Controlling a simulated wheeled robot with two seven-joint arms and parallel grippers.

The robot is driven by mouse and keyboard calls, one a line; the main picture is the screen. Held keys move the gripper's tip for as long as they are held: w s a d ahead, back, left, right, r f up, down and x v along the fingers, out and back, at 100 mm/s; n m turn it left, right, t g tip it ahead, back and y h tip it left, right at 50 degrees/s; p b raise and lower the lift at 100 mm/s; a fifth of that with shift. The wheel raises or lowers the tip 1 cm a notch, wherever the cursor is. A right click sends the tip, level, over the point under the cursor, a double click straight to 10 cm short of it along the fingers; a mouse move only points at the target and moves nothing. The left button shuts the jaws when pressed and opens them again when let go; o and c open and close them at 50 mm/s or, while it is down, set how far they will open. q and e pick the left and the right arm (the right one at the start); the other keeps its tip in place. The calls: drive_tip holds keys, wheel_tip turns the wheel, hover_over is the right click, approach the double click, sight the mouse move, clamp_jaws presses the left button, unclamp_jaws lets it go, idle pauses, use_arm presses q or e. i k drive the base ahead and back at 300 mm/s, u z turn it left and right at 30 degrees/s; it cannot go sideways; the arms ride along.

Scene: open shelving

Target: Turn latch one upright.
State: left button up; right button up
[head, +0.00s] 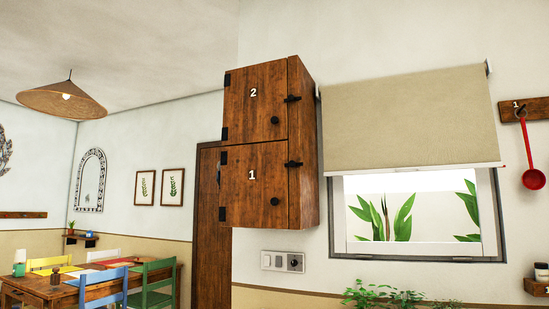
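A wooden wall cabinet (304,150) hangs left of the window, with two doors, one above the other. The lower door (250,190) bears the number 1 and the upper door (250,105) bears the number 2. Latch one (293,164) is a small black bar at the upper right of the lower door; it lies roughly horizontal across the door's edge. Latch two (292,98) lies much the same way on the upper door. Each door has a round black knob and looks shut. Neither of my grippers is in view.
A window with a beige blind (410,125) is right of the cabinet. A red ladle (533,176) hangs at the far right. A switch plate (282,261) is below the cabinet. A dining table (60,290) with coloured chairs stands at the lower left.

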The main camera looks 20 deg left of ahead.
sight(292, 164)
drive_tip(key=z, duration=1)
drive_tip(key=k, duration=0.15)
drive_tip(key=u, duration=2.6)
drive_tip(key=i, duration=2.25)
drive_tip(key=z, duration=0.95)
